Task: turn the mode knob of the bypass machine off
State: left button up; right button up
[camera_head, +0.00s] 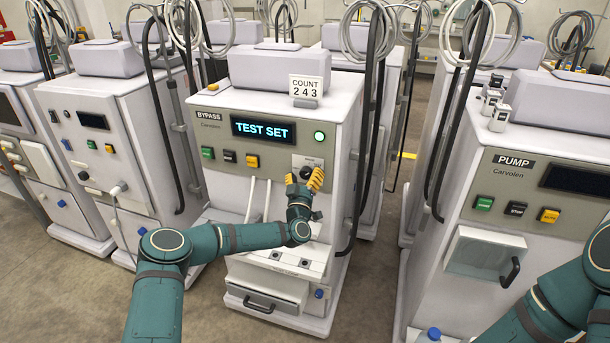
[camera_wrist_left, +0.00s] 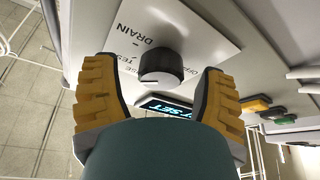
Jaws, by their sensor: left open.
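The bypass machine (camera_head: 275,110) stands in the middle of the head view, with a lit display (camera_head: 263,129) reading TEST SET. Its black mode knob (camera_head: 305,172) is on a white label plate at the right of the front panel. In the left wrist view the knob (camera_wrist_left: 160,66) sits between the yellow fingers of my left gripper (camera_wrist_left: 157,95), which is open with gaps on both sides. In the head view the left gripper (camera_head: 305,181) is right at the knob and partly hides it. My right gripper is not in view; only part of its arm shows at lower right.
The pump machine (camera_head: 520,180) stands at right and another machine (camera_head: 105,130) at left. A COUNT 243 sign (camera_head: 306,87) sits on the bypass machine's top. Green, black and yellow buttons (camera_head: 229,156) line its panel left of the knob. Hoses hang at its right side.

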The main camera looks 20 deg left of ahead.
pick_arm(q)
jog(key=shift+w, duration=0.2)
jog(key=shift+r, duration=0.1)
jog(key=c, duration=1.2)
jog(key=shift+n, duration=0.3)
